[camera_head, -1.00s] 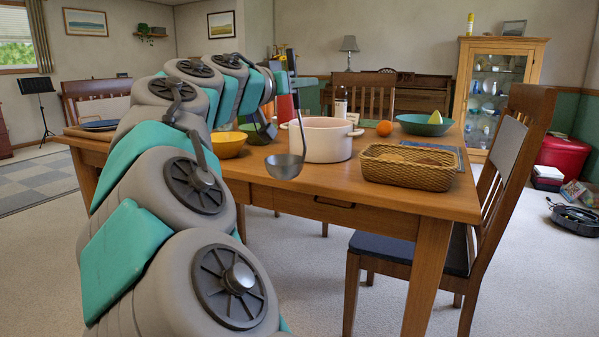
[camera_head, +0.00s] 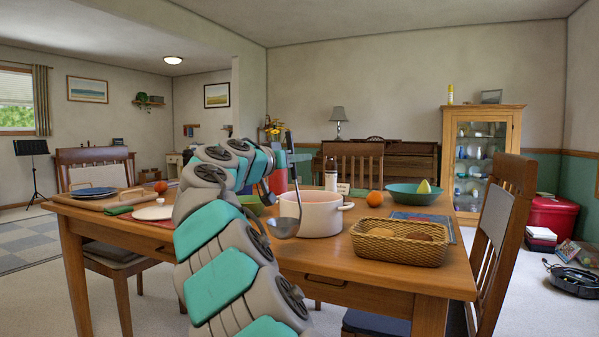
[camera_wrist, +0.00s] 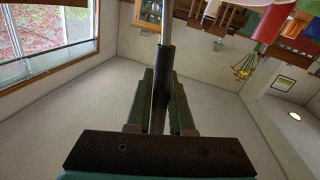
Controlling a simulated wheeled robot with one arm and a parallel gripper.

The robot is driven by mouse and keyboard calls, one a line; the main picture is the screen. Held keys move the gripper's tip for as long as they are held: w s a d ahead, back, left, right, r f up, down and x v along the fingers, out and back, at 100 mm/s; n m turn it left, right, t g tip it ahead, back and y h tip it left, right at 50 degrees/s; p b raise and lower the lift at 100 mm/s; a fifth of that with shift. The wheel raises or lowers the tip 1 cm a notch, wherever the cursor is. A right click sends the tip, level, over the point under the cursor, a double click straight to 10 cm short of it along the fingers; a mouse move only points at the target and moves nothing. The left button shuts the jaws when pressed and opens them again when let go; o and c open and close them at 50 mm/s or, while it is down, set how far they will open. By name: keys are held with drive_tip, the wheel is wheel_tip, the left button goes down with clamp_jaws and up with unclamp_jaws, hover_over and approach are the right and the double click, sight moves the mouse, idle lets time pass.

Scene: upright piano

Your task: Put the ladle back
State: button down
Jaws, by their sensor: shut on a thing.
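The ladle hangs upright with its grey bowl (camera_head: 284,228) low, overlapping the left front of the white pot (camera_head: 320,216) in the head view. I cannot tell whether it touches the pot. Its dark handle (camera_head: 290,138) rises above my gripper (camera_head: 292,158). In the wrist view my gripper (camera_wrist: 160,85) has its dark fingers shut on either side of the ladle's handle (camera_wrist: 164,62). The ladle's bowl is not visible there. The pot stands on the wooden table (camera_head: 400,278); its inside is mostly hidden.
A wicker basket (camera_head: 398,250) with rolls is right of the pot. A teal bowl (camera_head: 414,194), an orange (camera_head: 374,198) and a bottle (camera_head: 331,175) stand behind. A white lid or plate (camera_head: 153,213) and a board (camera_head: 100,202) lie left. A chair (camera_head: 492,235) stands right.

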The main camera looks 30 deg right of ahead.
drive_tip(key=shift+w+d+f, duration=0.3)
drive_tip(key=shift+w+f, duration=0.2)
drive_tip(key=shift+f, duration=0.15)
drive_tip(key=shift+w+d+f, duration=0.35)
drive_tip(key=shift+w+f, duration=0.2)
drive_tip(key=shift+f, duration=0.05)
drive_tip(key=shift+w+d+f, duration=0.3)
drive_tip(key=shift+w+f, duration=0.2)
drive_tip(key=shift+f, duration=0.15)
drive_tip(key=shift+f+b, duration=0.3)
drive_tip(key=shift+b, duration=0.05)
drive_tip(key=c, duration=0.8)
unclamp_jaws()
drive_tip(key=shift+r, duration=0.1)
drive_tip(key=v, duration=1.2)
drive_tip(key=shift+r, duration=0.2)
